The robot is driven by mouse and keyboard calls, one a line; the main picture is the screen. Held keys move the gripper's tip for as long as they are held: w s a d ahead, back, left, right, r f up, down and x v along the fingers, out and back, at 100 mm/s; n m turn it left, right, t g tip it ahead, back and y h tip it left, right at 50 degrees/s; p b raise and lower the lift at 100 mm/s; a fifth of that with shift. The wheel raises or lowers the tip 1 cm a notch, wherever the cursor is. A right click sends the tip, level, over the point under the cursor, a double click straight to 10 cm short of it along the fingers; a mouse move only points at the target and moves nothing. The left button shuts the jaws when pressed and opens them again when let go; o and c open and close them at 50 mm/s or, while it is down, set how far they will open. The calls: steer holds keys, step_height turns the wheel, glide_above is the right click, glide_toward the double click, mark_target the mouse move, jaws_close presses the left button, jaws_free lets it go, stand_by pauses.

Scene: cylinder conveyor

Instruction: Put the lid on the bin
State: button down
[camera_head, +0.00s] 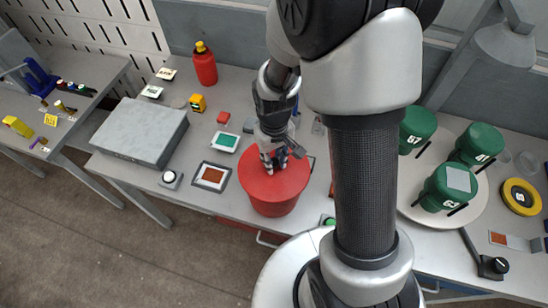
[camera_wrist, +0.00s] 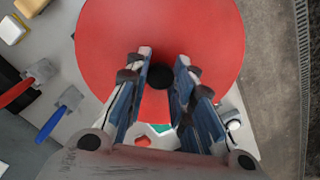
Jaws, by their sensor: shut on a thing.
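A round red lid (camera_head: 289,182) covers the top of the red bin (camera_head: 273,208) on the table in the head view. In the wrist view the lid (camera_wrist: 158,25) fills the upper middle, with its black knob (camera_wrist: 160,76) between my fingers. My gripper (camera_head: 275,163) points down over the lid's middle and is shut on the knob; its fingers also show in the wrist view (camera_wrist: 163,62). The lid looks level and close on the bin's rim. I cannot tell whether it is fully seated. The bin's opening is hidden under the lid.
A grey box (camera_head: 140,132) and a framed red-brown panel (camera_head: 212,177) lie left of the bin. A red bottle (camera_head: 205,66) stands at the back. Green canisters (camera_head: 478,143) stand on the right, partly behind my arm. The table's front edge is close to the bin.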

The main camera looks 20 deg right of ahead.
mark_target(274, 162)
steer(key=c, duration=1.3)
jaws_free()
step_height(274, 162, up, 12)
steer(key=s+m+t+b, duration=0.1)
steer(key=s+t+b, duration=0.3)
steer(key=s+b, duration=0.7)
steer(key=s, duration=0.4)
steer(key=shift+r+m+t, duration=0.3)
steer(key=shift+m, duration=0.1)
